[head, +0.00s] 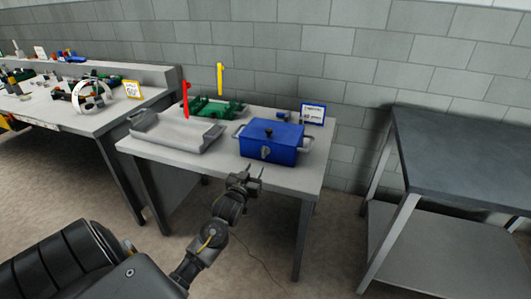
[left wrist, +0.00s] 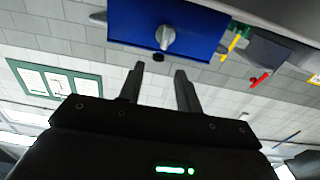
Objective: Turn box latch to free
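A blue lidded box (head: 270,143) with grey side handles and a dark knob on its lid stands on the grey table. Its grey latch (head: 265,153) is on the front face. In the left wrist view the blue box (left wrist: 195,30) shows at the top, with the latch (left wrist: 166,38) as a round grey knob with a raised grip. My left gripper (head: 254,172) is in front of the box, below the latch in the head view. Its fingers (left wrist: 160,75) are apart with nothing between them, and do not touch the latch. My right gripper is not in view.
On the same table (head: 220,172) are a grey tray (head: 176,135), a green tray (head: 212,108), red and yellow upright pieces and a blue-framed sign (head: 313,114). A cluttered bench stands left. A dark-topped table (head: 450,150) stands right, its top clear.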

